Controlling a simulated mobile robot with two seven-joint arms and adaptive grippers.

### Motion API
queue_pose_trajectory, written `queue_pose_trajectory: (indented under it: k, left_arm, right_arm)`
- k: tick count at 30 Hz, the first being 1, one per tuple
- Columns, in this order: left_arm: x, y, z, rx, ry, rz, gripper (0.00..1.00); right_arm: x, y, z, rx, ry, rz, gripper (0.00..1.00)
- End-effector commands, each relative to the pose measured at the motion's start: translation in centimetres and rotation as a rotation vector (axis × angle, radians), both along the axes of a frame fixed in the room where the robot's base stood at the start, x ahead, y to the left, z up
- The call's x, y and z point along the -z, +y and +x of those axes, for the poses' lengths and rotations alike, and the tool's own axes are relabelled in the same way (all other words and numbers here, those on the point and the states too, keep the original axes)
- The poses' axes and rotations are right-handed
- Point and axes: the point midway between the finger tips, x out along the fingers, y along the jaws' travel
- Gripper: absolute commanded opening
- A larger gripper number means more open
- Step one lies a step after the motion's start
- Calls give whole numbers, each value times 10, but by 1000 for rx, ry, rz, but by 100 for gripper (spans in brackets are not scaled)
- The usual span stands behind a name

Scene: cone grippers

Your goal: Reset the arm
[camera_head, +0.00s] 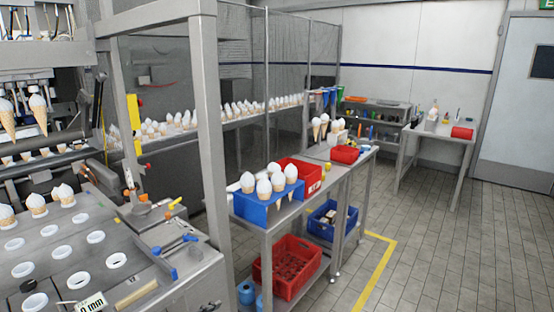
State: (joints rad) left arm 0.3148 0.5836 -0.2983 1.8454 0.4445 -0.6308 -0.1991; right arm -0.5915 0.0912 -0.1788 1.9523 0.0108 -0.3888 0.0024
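Neither of my arms and neither of my grippers shows in the head view. At the upper left, a machine's grippers hold ice cream cones (38,113) point down. Below them is a metal plate (60,262) with several round white-rimmed holes. A few cones with white tops (63,194) stand in holes at its left side. I cannot tell any arm of mine from these machine parts.
A grey post (209,130) rises close in front. Right of it, a metal table carries a blue cone holder (258,213) and a red crate (303,175). Another red crate (290,267) is on its lower shelf. The tiled floor (455,245) at right is clear.

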Motion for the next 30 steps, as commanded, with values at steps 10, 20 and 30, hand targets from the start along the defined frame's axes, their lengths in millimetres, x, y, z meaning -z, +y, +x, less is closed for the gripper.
queue_pose_trajectory:
  k: [10, 20, 30]
  left_arm:
    - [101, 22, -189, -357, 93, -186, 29]
    - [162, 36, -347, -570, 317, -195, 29]
    - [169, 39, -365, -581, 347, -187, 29]
  right_arm:
    - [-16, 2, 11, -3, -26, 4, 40]
    - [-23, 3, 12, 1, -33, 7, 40]
    - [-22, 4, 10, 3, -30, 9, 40]
